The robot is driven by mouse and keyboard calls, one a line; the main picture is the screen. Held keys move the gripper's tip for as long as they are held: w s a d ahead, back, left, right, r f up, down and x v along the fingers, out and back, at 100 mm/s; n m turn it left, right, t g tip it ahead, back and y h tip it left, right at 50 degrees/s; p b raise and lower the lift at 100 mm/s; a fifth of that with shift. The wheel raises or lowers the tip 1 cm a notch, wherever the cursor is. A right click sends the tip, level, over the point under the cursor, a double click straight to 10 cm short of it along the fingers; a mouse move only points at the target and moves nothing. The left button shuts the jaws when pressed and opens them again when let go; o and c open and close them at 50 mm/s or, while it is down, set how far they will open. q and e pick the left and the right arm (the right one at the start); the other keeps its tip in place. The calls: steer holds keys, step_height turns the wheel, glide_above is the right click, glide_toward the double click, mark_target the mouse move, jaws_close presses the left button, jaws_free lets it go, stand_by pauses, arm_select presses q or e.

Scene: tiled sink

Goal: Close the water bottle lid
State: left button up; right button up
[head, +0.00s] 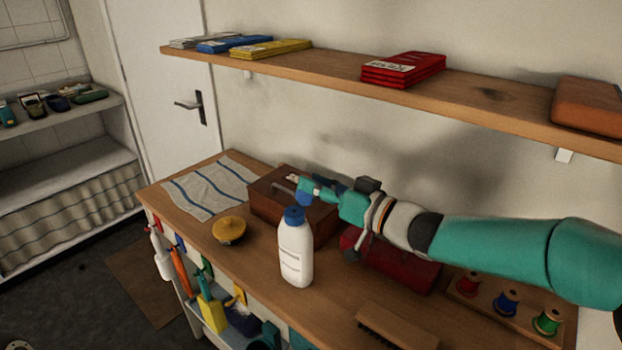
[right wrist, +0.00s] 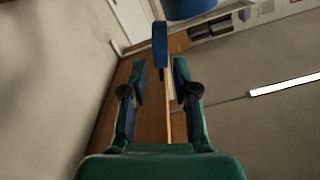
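A white bottle (head: 296,258) stands upright on the wooden worktop. It has a blue cap (head: 293,215). A thin blue piece (head: 304,198), which looks like its raised lid, shows just behind the cap, partly against my gripper. In the right wrist view the blue cap (right wrist: 190,8) is cut by the top edge, with the thin blue piece (right wrist: 160,45) below it. My right gripper (head: 308,187) reaches in from the right, just behind the bottle top. In the wrist view its fingers (right wrist: 160,72) are apart, with the blue piece beyond the gap. My left gripper is not in view.
A brown box with a handle (head: 270,205) stands behind the bottle. A red box (head: 405,268) lies under my right arm. A yellow round tin (head: 229,230), a brush (head: 397,327) and thread spools (head: 507,300) are nearby. A wooden shelf (head: 340,70) runs above.

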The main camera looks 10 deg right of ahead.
steer(key=shift+x, duration=1.05)
jaws_close()
steer(key=shift+d, duration=0.15)
steer(key=shift+s, duration=0.1)
steer(key=shift+r, duration=0.1)
